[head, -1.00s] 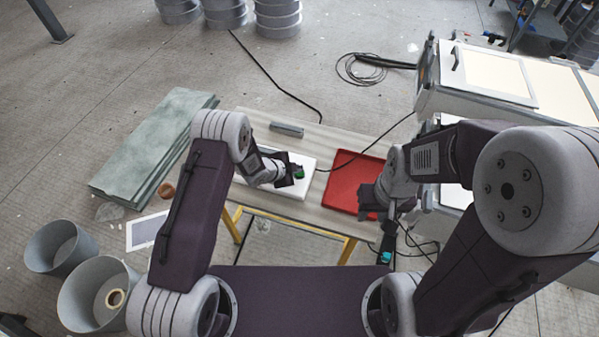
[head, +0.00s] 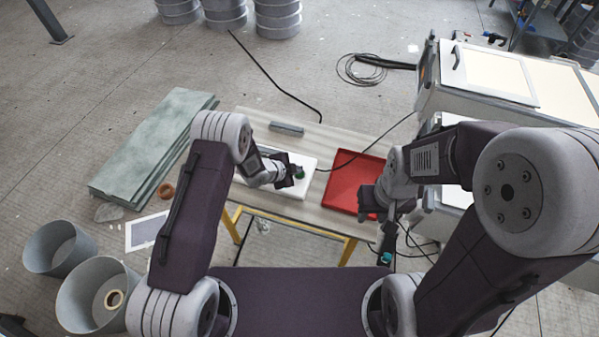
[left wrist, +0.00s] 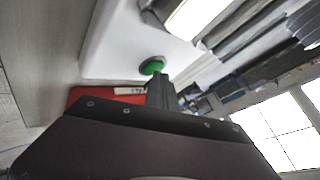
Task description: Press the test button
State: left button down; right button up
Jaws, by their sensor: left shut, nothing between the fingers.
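A green round button (left wrist: 152,66) sits on a white panel (left wrist: 105,45) in the left wrist view. In the head view the button shows as a small green spot (head: 300,173) on the white panel (head: 307,164) on the table. My left gripper (left wrist: 160,80) is shut and empty, its tip very close to the button; I cannot tell whether it touches. It also shows over the panel in the head view (head: 295,174). My right gripper (head: 388,244) is near the table's front right edge, its fingers too small to judge.
A grey bar (head: 287,129) lies behind the panel. A black cable (head: 350,158) crosses the table. White cabinets (head: 480,85) stand at the right.

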pick_arm(q)
jog(key=shift+r, duration=0.35)
notch_tip(320, 180, up, 6)
jog(key=p, duration=0.5)
dwell(0.4)
